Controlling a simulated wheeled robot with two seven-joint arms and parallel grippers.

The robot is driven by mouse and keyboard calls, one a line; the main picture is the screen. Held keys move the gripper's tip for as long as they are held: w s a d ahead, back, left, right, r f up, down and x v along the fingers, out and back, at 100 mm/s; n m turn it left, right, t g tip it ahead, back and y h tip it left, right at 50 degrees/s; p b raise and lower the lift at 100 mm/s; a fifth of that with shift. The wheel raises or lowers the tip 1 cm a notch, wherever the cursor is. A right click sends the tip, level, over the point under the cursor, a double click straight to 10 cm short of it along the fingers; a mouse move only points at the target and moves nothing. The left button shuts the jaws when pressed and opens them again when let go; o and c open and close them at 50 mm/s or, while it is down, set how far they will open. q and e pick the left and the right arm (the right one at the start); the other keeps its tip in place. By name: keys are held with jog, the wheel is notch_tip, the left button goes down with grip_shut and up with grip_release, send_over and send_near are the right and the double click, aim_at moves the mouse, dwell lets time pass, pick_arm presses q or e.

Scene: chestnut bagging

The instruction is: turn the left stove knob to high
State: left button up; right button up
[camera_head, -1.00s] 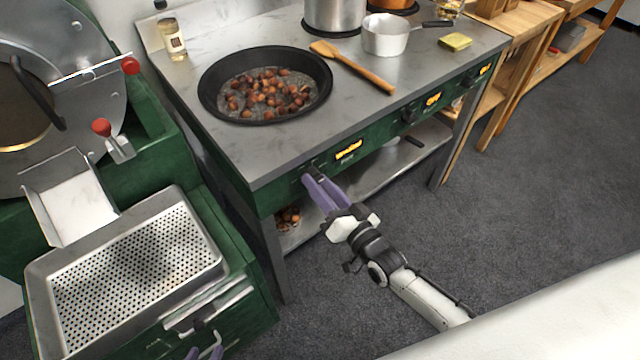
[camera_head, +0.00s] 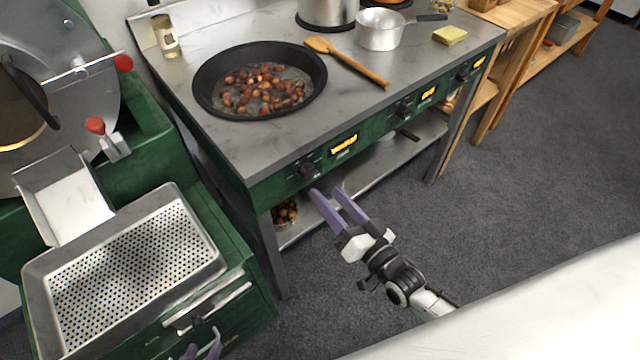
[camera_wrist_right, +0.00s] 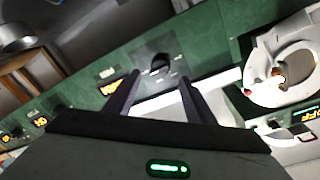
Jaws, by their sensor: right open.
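The left stove knob (camera_head: 308,170) is black and sits on the green front panel, left of a lit orange display (camera_head: 343,145). It also shows in the right wrist view (camera_wrist_right: 160,64), ahead of and between the fingertips. My right gripper (camera_head: 329,190) has purple fingers spread apart and empty, just in front of and below the knob, clear of it. Its fingers also show in the wrist view (camera_wrist_right: 160,80). The display's text is too small to read.
A black pan (camera_head: 262,82) of chestnuts, a wooden spoon (camera_head: 345,62) and a saucepan (camera_head: 381,30) are on the stove top. More knobs (camera_head: 402,110) line the panel. A perforated tray (camera_head: 130,275) stands left. A lower shelf (camera_head: 375,170) lies under the stove.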

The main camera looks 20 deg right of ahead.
jog(key=v, duration=0.4)
dwell(0.4)
jog(key=s+a+f+n+g+h, duration=0.1)
jog(key=s+f+n+g, duration=0.2)
jog(key=s, duration=0.5)
jog(key=s+f+n+g+h, duration=0.1)
jog(key=s+f+n+g, duration=0.1)
jog(key=s+f+g, duration=0.4)
jog(key=shift+s+a+f+n, duration=0.4)
jog(key=shift+s+f, duration=0.4)
jog(key=shift+s, duration=0.3)
